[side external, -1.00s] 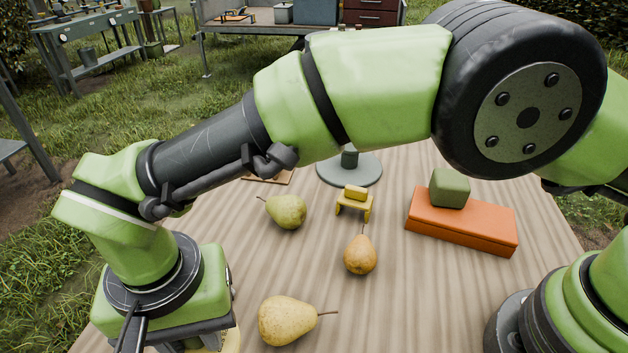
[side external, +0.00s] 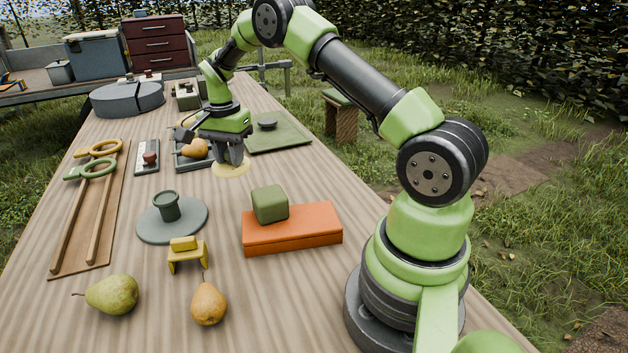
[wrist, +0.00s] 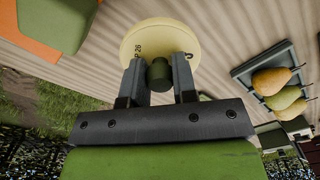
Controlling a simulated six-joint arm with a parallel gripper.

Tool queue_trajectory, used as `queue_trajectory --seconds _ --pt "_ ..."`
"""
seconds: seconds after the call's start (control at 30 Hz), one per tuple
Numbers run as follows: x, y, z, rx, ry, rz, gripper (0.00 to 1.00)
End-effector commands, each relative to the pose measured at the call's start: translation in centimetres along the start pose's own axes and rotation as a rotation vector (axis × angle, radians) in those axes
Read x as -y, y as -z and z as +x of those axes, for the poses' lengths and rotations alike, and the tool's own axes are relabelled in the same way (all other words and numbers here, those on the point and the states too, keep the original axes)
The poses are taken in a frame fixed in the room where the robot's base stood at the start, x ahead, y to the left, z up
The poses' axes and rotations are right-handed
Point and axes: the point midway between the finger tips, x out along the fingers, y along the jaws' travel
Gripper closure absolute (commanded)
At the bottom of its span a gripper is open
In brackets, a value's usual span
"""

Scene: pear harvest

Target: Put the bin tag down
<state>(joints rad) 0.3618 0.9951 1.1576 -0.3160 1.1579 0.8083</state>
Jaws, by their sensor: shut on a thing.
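The bin tag is a pale yellow disc (side external: 230,171) with an olive knob. My gripper (side external: 230,152) is shut on this knob, with the disc below the fingers, close to the striped tabletop.
A dark tray (side external: 181,163) with pears is just left of my gripper; a green mat (side external: 290,142) lies to its right. Nearer are an orange box (side external: 300,238) with a green cube, a grey disc (side external: 150,228), a yellow stand (side external: 187,256) and loose pears. Bare table lies around the tag.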

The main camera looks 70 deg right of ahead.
Motion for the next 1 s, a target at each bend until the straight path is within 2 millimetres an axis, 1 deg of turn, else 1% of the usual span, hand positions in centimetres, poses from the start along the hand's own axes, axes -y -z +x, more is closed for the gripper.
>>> queue_trajectory --seconds 0.03,0.1,0.17,0.2,0.3,0.4,0.5,0.57,0.67,0.8,1.0 --pt "-1.6 2.8 -0.1 0.000 0.001 0.070 0.97" --pt "-3.9 6.0 -0.1 0.000 0.000 0.155 0.97" --pt "-6.0 8.5 -0.1 0.000 0.000 0.223 0.97" --pt "-7.3 9.9 -0.1 0.000 0.001 0.264 0.97" --pt "-10.5 12.7 -0.1 0.000 0.001 0.355 0.97" --pt "-12.9 14.6 -0.1 0.000 0.002 0.421 0.97" --pt "-14.5 15.6 -0.1 0.000 0.002 0.460 0.97" --pt "-15.0 15.8 0.3 0.000 0.001 0.471 0.97" --pt "-15.4 16.0 1.9 0.002 -0.003 0.478 0.97" --pt "-15.3 16.0 4.6 0.001 -0.002 0.478 0.97" --pt "-15.2 16.0 6.8 0.000 0.001 0.477 0.97"
